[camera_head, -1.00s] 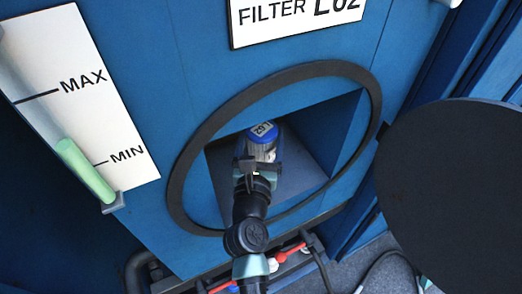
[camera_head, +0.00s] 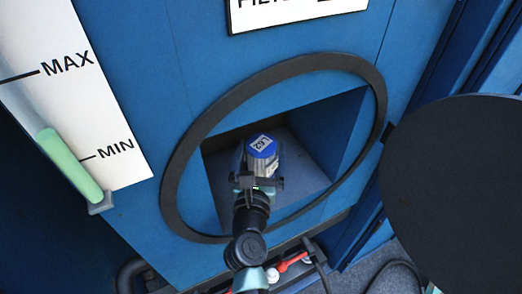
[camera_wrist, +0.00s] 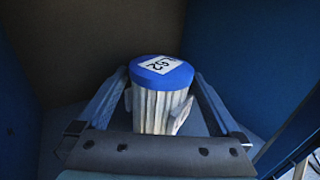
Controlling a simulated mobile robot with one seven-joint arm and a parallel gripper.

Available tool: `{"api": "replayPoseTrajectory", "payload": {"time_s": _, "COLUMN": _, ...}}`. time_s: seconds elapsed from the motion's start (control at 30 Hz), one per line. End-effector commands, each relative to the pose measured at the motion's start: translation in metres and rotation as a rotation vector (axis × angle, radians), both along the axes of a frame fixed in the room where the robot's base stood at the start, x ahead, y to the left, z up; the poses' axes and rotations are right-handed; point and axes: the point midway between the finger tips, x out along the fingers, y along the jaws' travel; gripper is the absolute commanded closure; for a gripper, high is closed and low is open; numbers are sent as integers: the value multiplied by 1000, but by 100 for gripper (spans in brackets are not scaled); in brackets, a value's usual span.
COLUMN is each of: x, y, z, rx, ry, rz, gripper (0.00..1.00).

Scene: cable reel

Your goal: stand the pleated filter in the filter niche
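The pleated filter (camera_wrist: 160,110) is a pale ribbed cylinder with a blue cap and a white L62 label. It is upright or slightly tilted inside the filter niche (camera_head: 310,155), a square blue recess behind a round black ring. My gripper (camera_head: 260,183) reaches in through the ring. In the wrist view my gripper (camera_wrist: 158,108) has one finger on each side of the filter, with pale pads against its sides; it looks shut on it. The filter's lower end is hidden, so I cannot tell whether it touches the niche floor.
A round black door (camera_head: 455,195) stands open at the right of the ring. A level gauge (camera_head: 75,165) marked MAX and MIN is at the left. Pipes and a red handle (camera_head: 292,262) lie below the niche. Free room remains around the filter inside the niche.

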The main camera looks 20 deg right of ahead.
Motion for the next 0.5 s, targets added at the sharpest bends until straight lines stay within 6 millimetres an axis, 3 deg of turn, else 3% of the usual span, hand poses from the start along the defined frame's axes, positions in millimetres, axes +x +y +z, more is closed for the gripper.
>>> {"api": "replayPoseTrajectory", "payload": {"time_s": 0.17, "x": -3, "y": 2, "z": 3, "rx": 1, "ry": 1, "rz": 0, "gripper": 0}}
{"api": "replayPoseTrajectory", "payload": {"time_s": 0.5, "x": -58, "y": 25, "z": 0, "rx": 0, "ry": 3, "rz": 2, "gripper": 0}}
